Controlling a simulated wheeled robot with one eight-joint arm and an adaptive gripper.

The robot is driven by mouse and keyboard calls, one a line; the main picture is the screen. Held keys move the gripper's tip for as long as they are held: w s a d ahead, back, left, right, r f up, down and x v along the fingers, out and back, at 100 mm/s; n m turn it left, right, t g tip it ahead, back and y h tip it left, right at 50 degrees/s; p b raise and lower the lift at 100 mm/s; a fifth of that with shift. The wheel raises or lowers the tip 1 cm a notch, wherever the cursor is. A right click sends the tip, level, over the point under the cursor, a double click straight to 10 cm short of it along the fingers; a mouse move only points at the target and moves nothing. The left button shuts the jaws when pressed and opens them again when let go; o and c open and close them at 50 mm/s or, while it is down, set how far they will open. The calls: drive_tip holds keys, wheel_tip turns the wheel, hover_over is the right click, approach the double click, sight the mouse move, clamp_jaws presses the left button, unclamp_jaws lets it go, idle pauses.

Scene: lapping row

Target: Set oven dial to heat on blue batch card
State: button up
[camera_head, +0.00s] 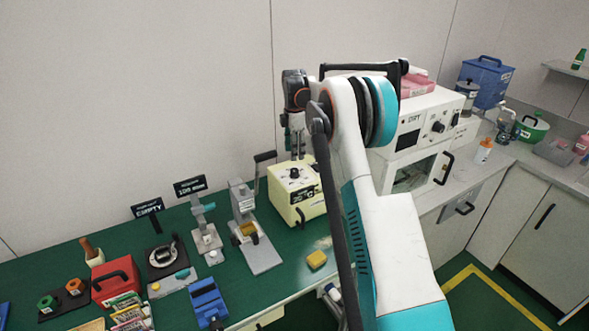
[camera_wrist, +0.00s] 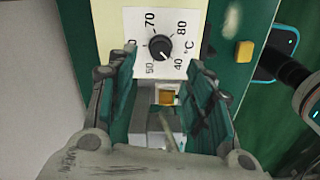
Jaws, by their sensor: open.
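The plate is on the cream box (camera_head: 308,203), whose dial (camera_head: 294,173) faces up in the head view. My gripper (camera_wrist: 165,72) is open and empty, with its fingers below the knob in the wrist view and apart from it. In the head view my gripper (camera_head: 297,152) hangs over the box. I cannot make out a blue batch card.
A white cabinet (camera_head: 397,178) with a dial and window stands at right, partly behind my arm. A yellow block (camera_head: 317,260) lies before the cream box. A grey stand (camera_head: 247,230), blue vise (camera_head: 208,303) and red box (camera_head: 115,284) are left on the green bench.

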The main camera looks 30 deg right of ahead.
sight(294, 170)
wheel_tip(294, 170, down, 8)
drive_tip(key=shift+b, duration=0.7)
drive_tip(key=c, duration=1.1)
